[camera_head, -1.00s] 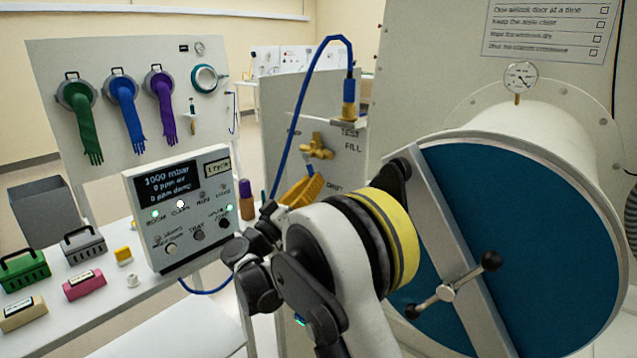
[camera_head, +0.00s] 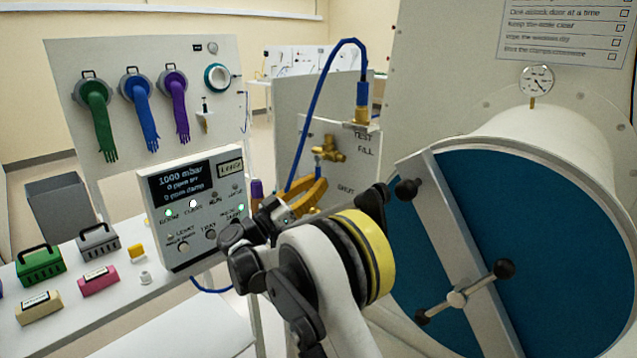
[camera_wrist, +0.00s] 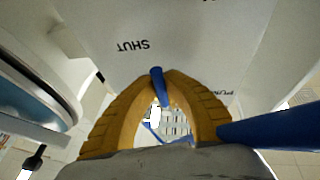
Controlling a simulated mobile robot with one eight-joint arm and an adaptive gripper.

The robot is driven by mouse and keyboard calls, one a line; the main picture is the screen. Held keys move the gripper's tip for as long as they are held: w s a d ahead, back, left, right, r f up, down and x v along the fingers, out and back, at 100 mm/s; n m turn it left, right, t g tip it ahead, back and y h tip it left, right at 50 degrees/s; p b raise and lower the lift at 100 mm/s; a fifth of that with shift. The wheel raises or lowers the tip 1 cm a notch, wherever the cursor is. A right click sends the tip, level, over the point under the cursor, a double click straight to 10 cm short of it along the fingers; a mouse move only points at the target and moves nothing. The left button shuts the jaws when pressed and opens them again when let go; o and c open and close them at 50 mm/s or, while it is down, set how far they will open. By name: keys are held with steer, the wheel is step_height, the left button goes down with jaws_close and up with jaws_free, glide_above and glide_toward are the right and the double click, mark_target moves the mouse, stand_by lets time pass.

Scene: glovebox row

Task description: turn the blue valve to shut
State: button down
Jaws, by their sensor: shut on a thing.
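The blue valve handle (camera_wrist: 159,88) is a narrow blue bar between my fingertips in the wrist view. My gripper (camera_wrist: 161,76) has yellow-brown ribbed fingers closed on it from both sides. In the head view my gripper (camera_head: 316,194) is at the grey panel (camera_head: 295,135), below a brass valve fitting (camera_head: 328,149). The blue handle is mostly hidden there by my fingers. The panel word SHUT (camera_head: 346,189) is just right of my fingers; in the wrist view SHUT (camera_wrist: 133,47) appears upside down, left of the handle.
A blue hose (camera_head: 313,110) arches over the panel; a blue tube (camera_wrist: 270,131) crosses the right of the wrist view. A large blue round door (camera_head: 535,250) with a crossbar stands close on the right. A control box (camera_head: 196,208) stands on the white bench at left.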

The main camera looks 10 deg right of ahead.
steer(key=c, duration=1.4)
jaws_free()
steer(key=shift+c, duration=0.2)
steer(key=v, duration=1.2)
